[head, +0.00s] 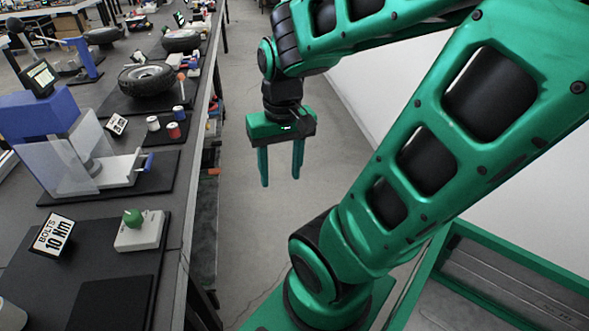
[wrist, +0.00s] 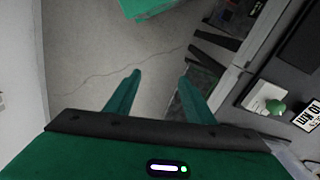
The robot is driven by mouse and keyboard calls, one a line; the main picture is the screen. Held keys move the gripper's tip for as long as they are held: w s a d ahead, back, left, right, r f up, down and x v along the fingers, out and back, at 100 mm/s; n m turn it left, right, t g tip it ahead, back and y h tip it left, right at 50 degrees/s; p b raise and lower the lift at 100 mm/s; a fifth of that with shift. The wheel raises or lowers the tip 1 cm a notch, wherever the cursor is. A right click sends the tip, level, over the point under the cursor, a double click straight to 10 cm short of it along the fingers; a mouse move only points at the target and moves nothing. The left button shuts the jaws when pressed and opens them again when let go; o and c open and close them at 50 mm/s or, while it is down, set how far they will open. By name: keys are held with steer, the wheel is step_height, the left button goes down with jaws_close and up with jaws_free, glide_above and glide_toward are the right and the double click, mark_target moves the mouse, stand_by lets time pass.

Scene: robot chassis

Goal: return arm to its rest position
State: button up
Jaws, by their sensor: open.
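My gripper (head: 281,162) is green with two fingers pointing down. In the head view it hangs over the open floor to the right of the workbench. Its fingers are apart and nothing is between them. In the wrist view my gripper (wrist: 155,97) also shows open and empty, with grey floor beyond the fingertips. My green arm is raised and bent from its base at the lower middle of the head view up to the top, then down to the gripper.
A long dark workbench (head: 185,205) runs along the left. On it are a "BOLTS 10 Nm" sign (head: 54,235), a white box with a green button (head: 140,230), a blue machine (head: 40,125) and a tire (head: 147,79). Grey floor (head: 245,235) is clear; a white wall (head: 375,85) stands right.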

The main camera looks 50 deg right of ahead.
steer(key=shift+m+g, duration=0.3)
steer(key=s, duration=0.1)
steer(key=s+d+r, duration=0.1)
steer(key=s, duration=0.2)
steer(key=shift+s+d+r, duration=0.2)
steer(key=shift+s+r, duration=0.1)
steer(key=shift+s, duration=0.05)
steer(key=shift+w+f, duration=0.25)
steer(key=shift+w, duration=0.35)
stand_by(1.4)
steer(key=shift+o, duration=0.2)
